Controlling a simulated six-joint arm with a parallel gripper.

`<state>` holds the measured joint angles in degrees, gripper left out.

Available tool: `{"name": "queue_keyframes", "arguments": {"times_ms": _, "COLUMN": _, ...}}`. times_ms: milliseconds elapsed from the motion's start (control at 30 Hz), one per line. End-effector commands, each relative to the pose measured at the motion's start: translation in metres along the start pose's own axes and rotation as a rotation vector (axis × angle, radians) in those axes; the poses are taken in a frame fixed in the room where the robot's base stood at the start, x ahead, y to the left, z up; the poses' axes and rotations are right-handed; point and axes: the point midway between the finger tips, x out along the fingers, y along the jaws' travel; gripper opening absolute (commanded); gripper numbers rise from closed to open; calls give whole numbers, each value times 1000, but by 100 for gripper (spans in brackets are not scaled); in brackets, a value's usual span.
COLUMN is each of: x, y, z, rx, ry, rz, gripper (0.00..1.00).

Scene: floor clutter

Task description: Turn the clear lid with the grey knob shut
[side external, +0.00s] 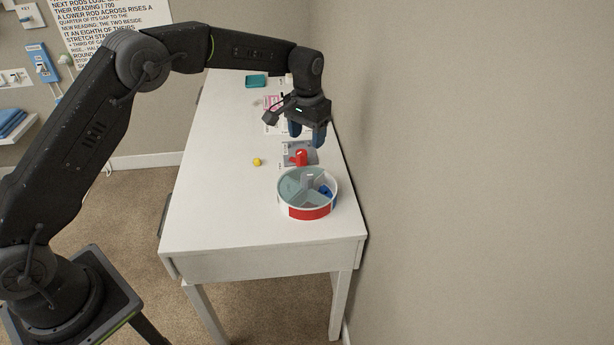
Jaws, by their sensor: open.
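A round white container (309,212) with a red patch on its front stands near the table's front right. A clear lid (291,186) with an upright grey knob (309,180) lies on it. An uncovered-looking sector at the right shows something blue (326,191) inside; I cannot tell the exact edge of the lid's opening. My gripper (307,138) has blue fingers pointing down, apart and empty. It hangs above the table, behind the container in the picture and clear of the knob.
A red upright piece (299,159) stands on a grey plate (313,153) just behind the container. A small yellow object (257,162) lies to the left. A teal tray (256,81) sits at the far end. A wall runs along the table's right side. The front left tabletop (215,215) is clear.

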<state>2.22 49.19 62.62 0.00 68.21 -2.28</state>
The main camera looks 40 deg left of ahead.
Motion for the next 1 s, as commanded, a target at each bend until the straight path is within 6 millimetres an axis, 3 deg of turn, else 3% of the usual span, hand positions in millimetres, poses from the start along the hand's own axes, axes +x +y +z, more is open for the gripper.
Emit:
{"name": "queue_keyframes", "arguments": {"times_ms": 167, "x": 20, "y": 0, "z": 0, "rx": 0, "ry": -3, "rz": 0, "gripper": 60}}
{"name": "queue_keyframes", "arguments": {"times_ms": 600, "x": 107, "y": 0, "z": 1, "rx": 1, "ry": -3, "rz": 1, "gripper": 60}}
{"name": "queue_keyframes", "arguments": {"times_ms": 800, "x": 129, "y": 0, "z": 0, "rx": 1, "ry": 1, "rz": 2, "gripper": 60}}
{"name": "queue_keyframes", "arguments": {"times_ms": 1000, "x": 136, "y": 0, "z": 0, "rx": 1, "ry": 2, "rz": 2, "gripper": 60}}
